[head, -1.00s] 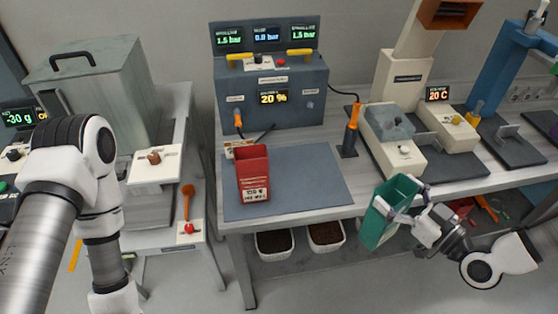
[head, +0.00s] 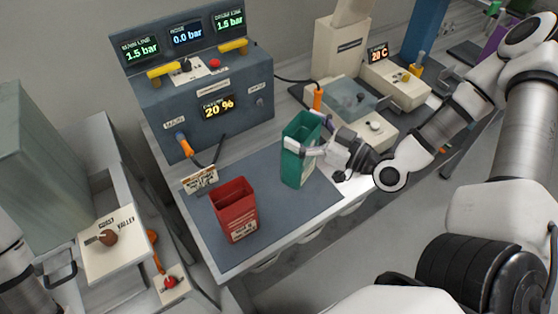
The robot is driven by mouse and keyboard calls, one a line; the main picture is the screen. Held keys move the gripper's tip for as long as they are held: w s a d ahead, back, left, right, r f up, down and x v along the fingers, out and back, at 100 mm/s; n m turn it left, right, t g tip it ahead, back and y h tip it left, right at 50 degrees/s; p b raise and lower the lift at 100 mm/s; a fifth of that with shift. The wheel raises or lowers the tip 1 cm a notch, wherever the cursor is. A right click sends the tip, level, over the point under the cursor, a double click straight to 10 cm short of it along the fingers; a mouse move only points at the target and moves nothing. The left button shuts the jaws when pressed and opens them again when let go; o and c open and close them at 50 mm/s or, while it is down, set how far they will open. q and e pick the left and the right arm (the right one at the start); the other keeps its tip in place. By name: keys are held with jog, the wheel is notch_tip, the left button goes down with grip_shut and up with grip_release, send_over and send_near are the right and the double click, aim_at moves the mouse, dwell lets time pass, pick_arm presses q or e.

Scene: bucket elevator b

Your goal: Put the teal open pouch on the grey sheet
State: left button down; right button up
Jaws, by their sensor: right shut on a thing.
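The teal open pouch (head: 296,160) is upright, its open top facing up, over the right part of the grey sheet (head: 262,172). My right gripper (head: 296,147) is shut on the pouch, with its fingers on the upper part, coming from the right. I cannot tell whether the pouch's base touches the sheet or hangs just above it. The grey sheet lies flat on the bench. My left gripper is not in view; only part of my left arm shows at the lower left edge.
A red open pouch (head: 236,212) stands on the sheet's front left part. A blue-grey control box (head: 210,95) stands behind the sheet, with a small label card (head: 199,180) at the left edge. An orange-handled tool (head: 318,98) stands behind the teal pouch.

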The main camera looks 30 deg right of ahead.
aim_at(310, 159)
jog(key=f, duration=0.2)
jog(key=shift+s+f, duration=0.35)
jog(key=shift+s, duration=0.05)
jog(key=f, duration=0.1)
jog(key=w+f+b, duration=0.1)
jog(key=f, duration=0.3)
jog(key=shift+w+a+f, duration=0.25)
jog(key=shift+a, duration=0.15)
jog(key=shift+s+d, duration=0.3)
jog(key=shift+s, duration=0.05)
jog(key=shift+f+b, duration=0.15)
jog(key=shift+b, duration=0.25)
jog(key=o, duration=0.5)
jog(key=shift+w+a, duration=0.15)
jog(key=shift+w, duration=0.05)
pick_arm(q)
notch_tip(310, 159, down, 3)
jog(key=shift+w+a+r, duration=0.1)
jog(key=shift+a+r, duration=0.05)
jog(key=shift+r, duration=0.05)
